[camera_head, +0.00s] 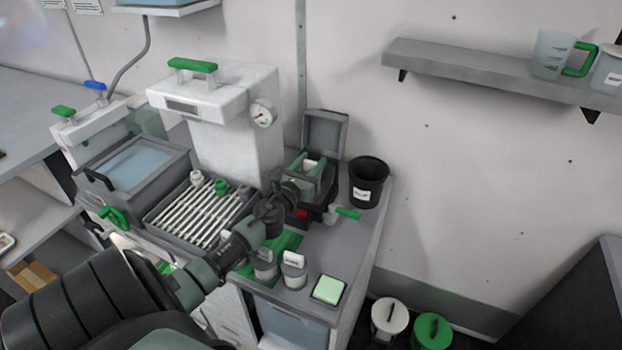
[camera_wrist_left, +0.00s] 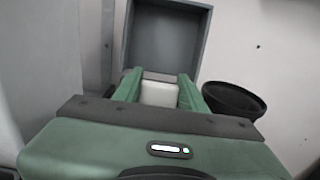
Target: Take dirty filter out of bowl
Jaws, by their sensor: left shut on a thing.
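My left gripper (camera_head: 310,178) is over the back right of the counter, in front of a grey open lid (camera_head: 325,132). In the left wrist view its green fingers (camera_wrist_left: 160,92) are closed on the sides of a pale, off-white piece (camera_wrist_left: 160,94), which I take to be the dirty filter. Its lower part is hidden by the gripper body. A dark case with a red spot (camera_head: 302,213) sits below the gripper. I cannot make out the bowl for sure, as the gripper and wrist cover that spot. My right gripper is not in view.
A black bin (camera_head: 368,184) stands just right of the gripper. A white valve with a green handle (camera_head: 347,213) is in front of it. A rack of white rods (camera_head: 200,215), two small jars (camera_head: 293,272) and a green-topped pad (camera_head: 328,290) are also on the counter.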

